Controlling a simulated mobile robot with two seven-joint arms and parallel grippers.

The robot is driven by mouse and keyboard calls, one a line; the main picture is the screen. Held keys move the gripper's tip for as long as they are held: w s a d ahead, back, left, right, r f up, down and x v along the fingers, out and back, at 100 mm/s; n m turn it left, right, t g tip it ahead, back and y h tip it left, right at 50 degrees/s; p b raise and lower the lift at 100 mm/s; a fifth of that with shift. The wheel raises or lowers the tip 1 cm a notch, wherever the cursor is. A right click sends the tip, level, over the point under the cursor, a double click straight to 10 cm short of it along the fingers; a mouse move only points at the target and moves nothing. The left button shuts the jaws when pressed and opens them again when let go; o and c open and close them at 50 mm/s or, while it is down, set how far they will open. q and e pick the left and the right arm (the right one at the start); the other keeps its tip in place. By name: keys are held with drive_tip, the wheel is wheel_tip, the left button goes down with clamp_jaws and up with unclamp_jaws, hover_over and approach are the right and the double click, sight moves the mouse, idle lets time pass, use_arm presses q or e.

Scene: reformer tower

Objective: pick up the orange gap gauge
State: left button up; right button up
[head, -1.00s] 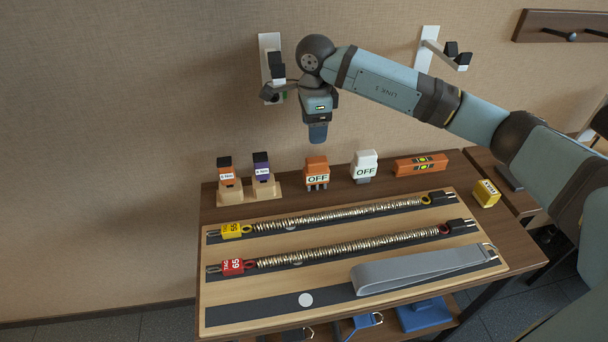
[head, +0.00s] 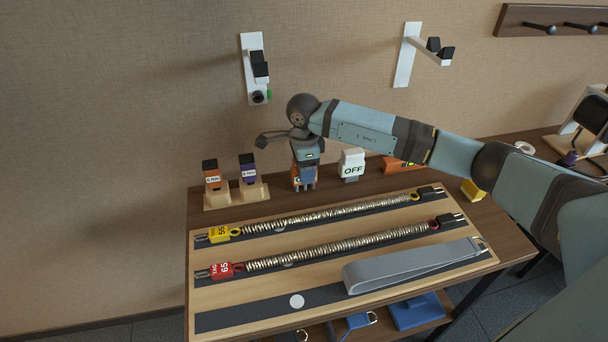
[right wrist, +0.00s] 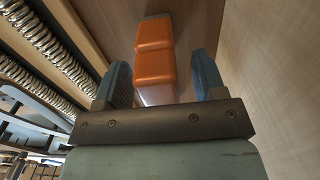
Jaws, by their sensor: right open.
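My left gripper is not in view.
A white OFF block (head: 352,164) stands close right of my gripper, with an orange level (head: 395,164) beyond it. Two springs (head: 330,215) and a grey strap (head: 410,265) lie on the board in front. The wall is close behind.

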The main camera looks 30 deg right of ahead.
drive_tip(key=c, duration=1.1)
